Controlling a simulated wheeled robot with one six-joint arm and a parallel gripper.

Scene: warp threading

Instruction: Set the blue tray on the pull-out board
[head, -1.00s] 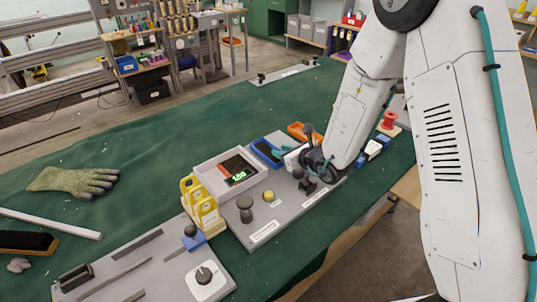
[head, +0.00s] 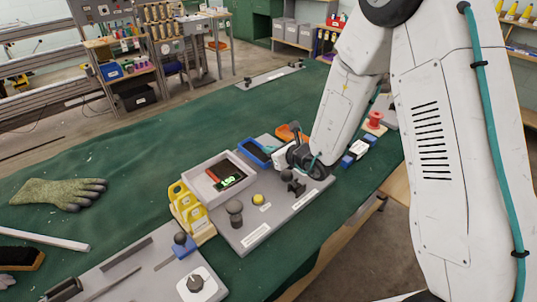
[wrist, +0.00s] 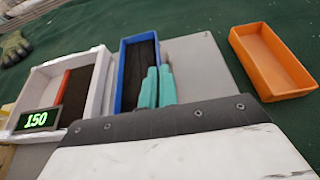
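The blue tray (head: 246,151) has a dark inside and lies beside the white-walled box on the grey panel. In the wrist view the blue tray (wrist: 123,82) is close below my gripper (wrist: 159,70). One teal finger is inside the tray and the other outside, close together on its right wall. They look shut on that wall. In the head view my gripper (head: 279,157) is at the tray's right side. Whether the tray touches the panel is unclear. A tan board (head: 396,187) shows at the table's right edge, partly hidden by my arm; it may be the pull-out board.
The white-walled box (head: 198,186) with a lit display stands left of the tray. An orange tray (wrist: 275,62) is to the right. Yellow holders (head: 183,207), knobs and a blue-and-white block (head: 358,150) stand nearby. The green cloth behind is mostly clear.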

